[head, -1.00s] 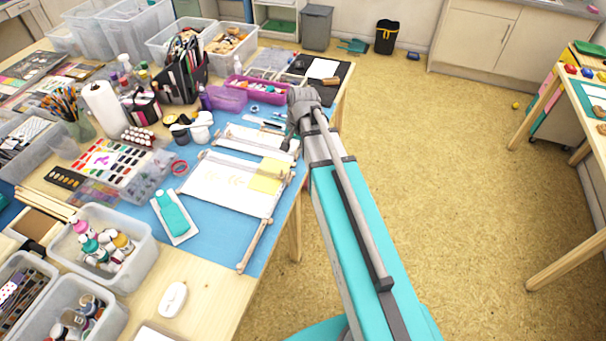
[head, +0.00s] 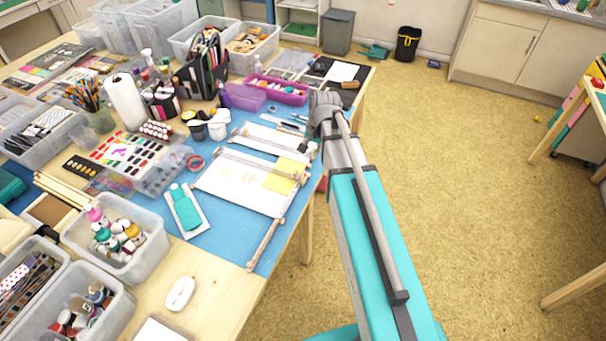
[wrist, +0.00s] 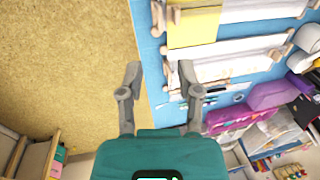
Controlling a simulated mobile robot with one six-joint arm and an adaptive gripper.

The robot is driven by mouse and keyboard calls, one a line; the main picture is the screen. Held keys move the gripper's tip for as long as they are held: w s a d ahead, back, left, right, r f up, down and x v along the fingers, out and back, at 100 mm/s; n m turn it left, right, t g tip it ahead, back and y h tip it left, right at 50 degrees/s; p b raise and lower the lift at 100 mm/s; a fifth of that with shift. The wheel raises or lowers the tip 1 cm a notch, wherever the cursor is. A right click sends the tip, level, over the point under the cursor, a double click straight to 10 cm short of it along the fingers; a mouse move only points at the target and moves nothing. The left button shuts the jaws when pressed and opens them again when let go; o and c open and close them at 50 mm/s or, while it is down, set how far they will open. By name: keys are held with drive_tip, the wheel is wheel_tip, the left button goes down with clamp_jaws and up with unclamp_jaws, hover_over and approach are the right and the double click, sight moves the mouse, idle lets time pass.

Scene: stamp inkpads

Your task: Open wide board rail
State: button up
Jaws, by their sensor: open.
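Two white boards with wooden rails lie on a blue mat (head: 235,250) on the table. The larger, nearer board (head: 225,178) bears a yellow sheet (head: 287,172) at its right end; it also shows at the top of the wrist view (wrist: 265,10). A wooden rail (head: 265,245) extends from its right side toward the table's front edge. The smaller board (head: 265,137) lies behind it and also shows in the wrist view (wrist: 240,62). My gripper (wrist: 158,72) is open and empty, at the table edge beside the smaller board. In the head view my arm mostly hides it.
Clear bins (head: 115,245) fill the near left. Open floor (head: 460,180) lies right of the table.

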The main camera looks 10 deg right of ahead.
sight(303, 174)
drive_tip(key=shift+w+a+f+b, duration=0.25)
drive_tip(key=shift+a+f+b, duration=0.05)
drive_tip(key=shift+f+b, duration=1.6)
drive_tip(key=shift+w+a+f+b, duration=0.2)
drive_tip(key=shift+a+f+b, duration=0.15)
drive_tip(key=shift+f+b, duration=1.5)
drive_tip(key=shift+w+a+f+b, duration=0.25)
drive_tip(key=shift+a+f+b, duration=0.05)
drive_tip(key=shift+f+b, duration=1.6)
drive_tip(key=shift+f, duration=0.15)
clamp_jaws()
